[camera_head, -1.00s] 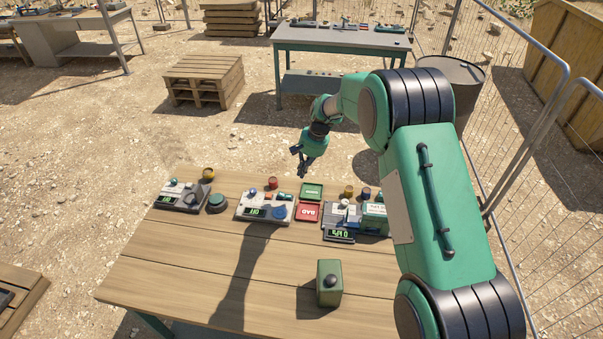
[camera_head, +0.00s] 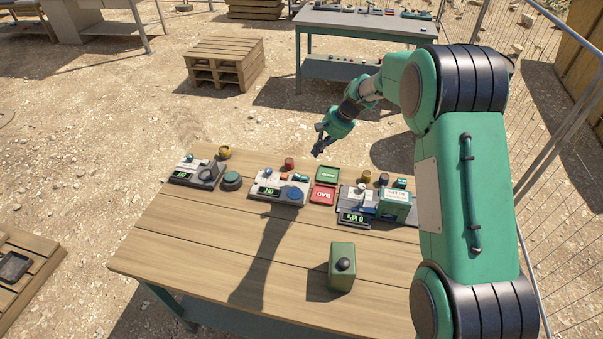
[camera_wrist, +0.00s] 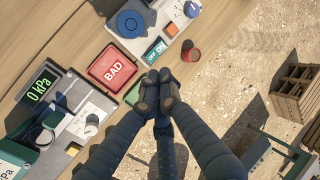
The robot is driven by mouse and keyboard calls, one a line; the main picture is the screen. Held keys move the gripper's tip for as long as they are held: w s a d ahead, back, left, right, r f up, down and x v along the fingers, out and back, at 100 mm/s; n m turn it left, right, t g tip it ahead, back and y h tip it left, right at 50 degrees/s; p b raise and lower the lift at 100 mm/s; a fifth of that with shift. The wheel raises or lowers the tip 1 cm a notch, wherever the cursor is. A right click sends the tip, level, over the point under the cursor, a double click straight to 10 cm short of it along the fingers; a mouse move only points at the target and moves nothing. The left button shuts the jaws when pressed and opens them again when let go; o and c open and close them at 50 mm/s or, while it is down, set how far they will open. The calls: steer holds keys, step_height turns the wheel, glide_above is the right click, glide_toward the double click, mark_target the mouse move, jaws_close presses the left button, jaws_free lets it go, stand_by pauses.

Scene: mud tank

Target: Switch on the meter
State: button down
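Three metering devices with green-lit displays stand along the table's far side; I cannot tell which is the meter. The left one (camera_head: 182,176) is grey. The middle one (camera_head: 268,191) has a blue dial (camera_wrist: 130,23) and an ON/OFF switch (camera_wrist: 157,50). The right one has a display (camera_head: 353,218) reading about 0 kPa, also in the wrist view (camera_wrist: 42,85). My gripper (camera_head: 321,147) hangs beyond the table's back edge, above the ground, apart from everything. In the wrist view its fingertips (camera_wrist: 157,88) are together and empty, near the switch in the picture.
A red BAD tray (camera_head: 323,197) and a green tray (camera_head: 327,175) lie between the middle and right devices. A red cup (camera_head: 289,164) stands behind the middle device. A green box with a black knob (camera_head: 341,272) stands in front. The front left of the table (camera_head: 190,255) is clear.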

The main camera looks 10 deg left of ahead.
mark_target(299, 176)
steer(key=shift+f, duration=0.1)
steer(key=b+x, duration=0.1)
steer(key=x, duration=1.3)
steer(key=shift+a+f+h+p, duration=0.1)
steer(key=shift+a+h+p, duration=0.15)
steer(key=shift+h+p, duration=0.55)
stand_by(0.4)
steer(key=shift+a+p, duration=0.15)
steer(key=shift+p, duration=0.35)
steer(key=shift+f, duration=0.25)
steer(key=shift+s, duration=0.1)
steer(key=shift+d+f, duration=0.1)
steer(key=shift+d, duration=0.1)
